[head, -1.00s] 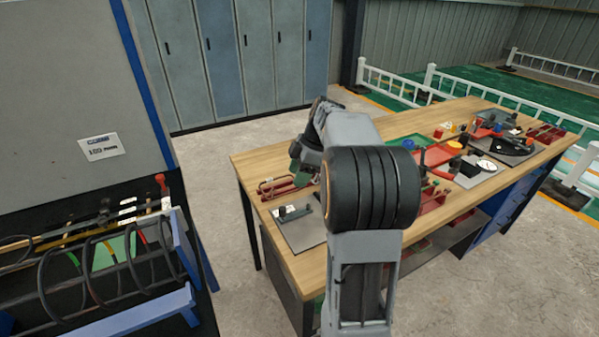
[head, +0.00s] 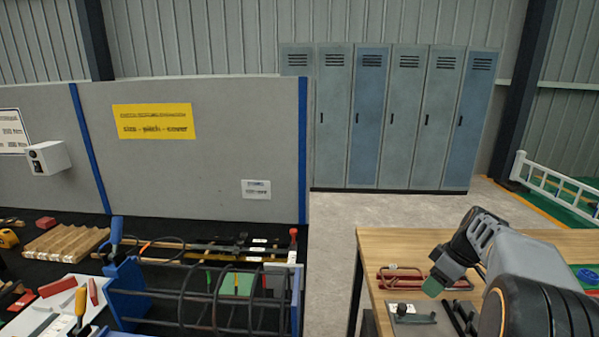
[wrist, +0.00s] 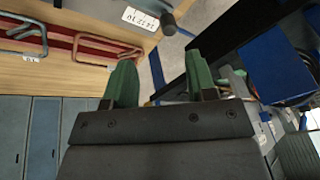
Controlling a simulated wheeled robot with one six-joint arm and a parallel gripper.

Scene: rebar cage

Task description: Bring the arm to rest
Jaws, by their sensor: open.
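My gripper (head: 434,286) is at the lower right of the head view, with green fingers pointing down over the near left part of the wooden workbench (head: 385,242). In the wrist view my gripper (wrist: 160,75) has its two green fingers apart, with nothing between them. My grey arm enters from the lower right corner of the head view and is partly cut off by the frame edge. Red bent-bar pieces (head: 393,278) lie on the bench just left of and behind the gripper.
Lockers (head: 420,130) line the back wall. Bare floor (head: 330,235) lies between table and bench. A white railing (head: 550,180) stands at right.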

